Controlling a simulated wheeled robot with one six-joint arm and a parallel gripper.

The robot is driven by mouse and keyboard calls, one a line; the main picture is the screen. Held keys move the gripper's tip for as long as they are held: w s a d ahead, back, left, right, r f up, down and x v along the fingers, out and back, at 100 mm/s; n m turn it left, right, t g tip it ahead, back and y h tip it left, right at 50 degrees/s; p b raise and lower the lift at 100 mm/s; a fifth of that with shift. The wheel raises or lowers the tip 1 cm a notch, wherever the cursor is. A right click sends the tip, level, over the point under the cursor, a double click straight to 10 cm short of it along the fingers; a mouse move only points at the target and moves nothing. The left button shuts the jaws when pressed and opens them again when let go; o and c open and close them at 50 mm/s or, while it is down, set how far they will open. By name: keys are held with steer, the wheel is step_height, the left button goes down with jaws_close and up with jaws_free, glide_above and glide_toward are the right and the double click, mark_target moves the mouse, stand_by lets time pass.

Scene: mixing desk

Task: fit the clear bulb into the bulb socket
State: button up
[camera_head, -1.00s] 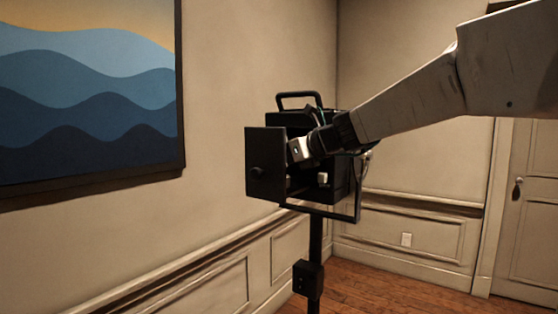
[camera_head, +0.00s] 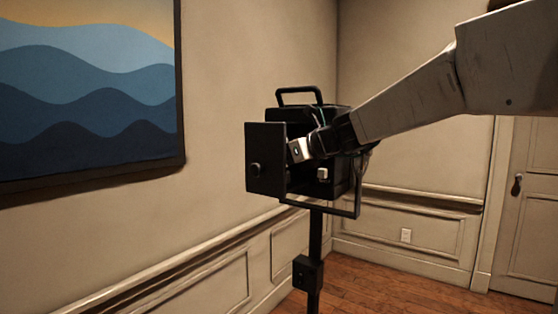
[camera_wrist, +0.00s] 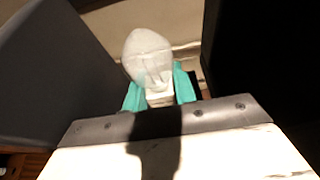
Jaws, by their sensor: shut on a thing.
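In the wrist view the clear bulb (camera_wrist: 148,58) shows pale and rounded, with its narrower base between the teal pads of my gripper (camera_wrist: 159,92). My gripper is shut on it. In the head view my gripper's end is at the open black lamp housing (camera_head: 335,185), and the bulb cannot be made out there. A small white block (camera_head: 322,174) shows inside the housing below my wrist. It may be part of the bulb socket, but I cannot tell. The bulb is not seen seated in anything.
The housing's black door panel (camera_head: 265,175) stands open at the left, close to my wrist. A carry handle (camera_head: 299,91) is on top. A thin black stand (camera_head: 316,240) holds the housing.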

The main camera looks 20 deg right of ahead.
steer(key=shift+f, duration=0.3)
steer(key=o, duration=1)
steer(key=v, duration=0.8)
steer(key=shift+f, duration=0.15)
